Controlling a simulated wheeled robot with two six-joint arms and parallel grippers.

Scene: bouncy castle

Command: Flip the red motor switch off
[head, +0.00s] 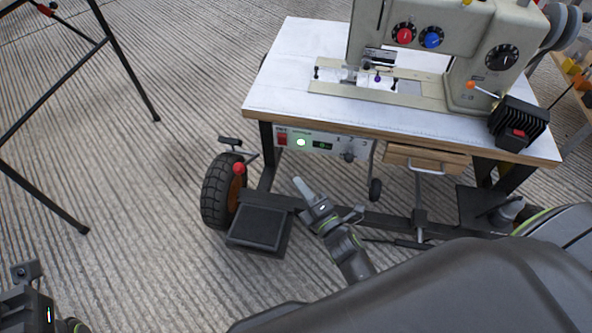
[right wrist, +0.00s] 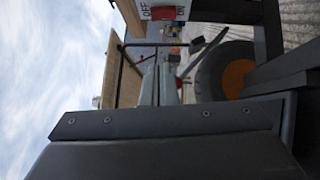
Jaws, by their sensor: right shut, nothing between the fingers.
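The red motor switch (head: 282,139) is a small red rocker at the left end of the control panel under the sewing table. A green lamp (head: 301,142) glows beside it. In the right wrist view the red switch (right wrist: 163,13) shows at the top edge, with OFF and ON lettering turned sideways. My right gripper (head: 298,182) is shut and empty, below the panel and apart from the switch. Its pale fingers (right wrist: 168,72) point toward the switch in the right wrist view. Part of my left arm shows at the lower left, but its fingers are out of frame.
A sewing machine (head: 440,50) stands on the white tabletop (head: 300,75). A wheel (head: 222,190), a lever with a red knob (head: 239,168) and a black pedal (head: 262,228) sit left of my right gripper. A wooden drawer (head: 425,160) hangs right of the panel.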

